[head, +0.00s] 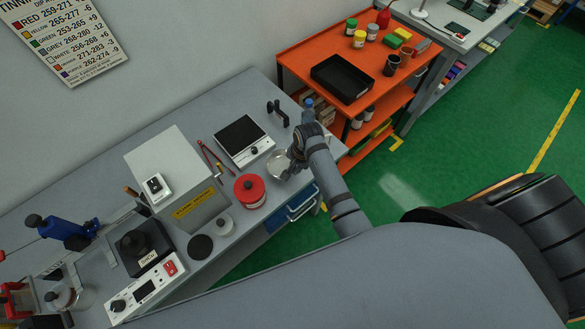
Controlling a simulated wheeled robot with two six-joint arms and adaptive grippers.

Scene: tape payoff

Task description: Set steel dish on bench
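A round, shiny steel dish (280,165) shows at the bench's right part, between the red-lidded tin and the black-topped plate. My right gripper (291,160) is at the dish's right rim, its fingers pointing down and left. The fingers are small and partly hidden by the wrist, so I cannot tell whether they are closed on the rim. I also cannot tell whether the dish touches the bench or is just above it. The grey bench (190,120) runs along the wall. My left gripper is not in view.
A red-lidded tin (250,190) stands left of the dish, and a hot-plate-like device (243,138) stands behind it. A black stand (277,113) is near the bench's far end. An orange cart (298,62) with a black tray (342,79) stands beyond the bench.

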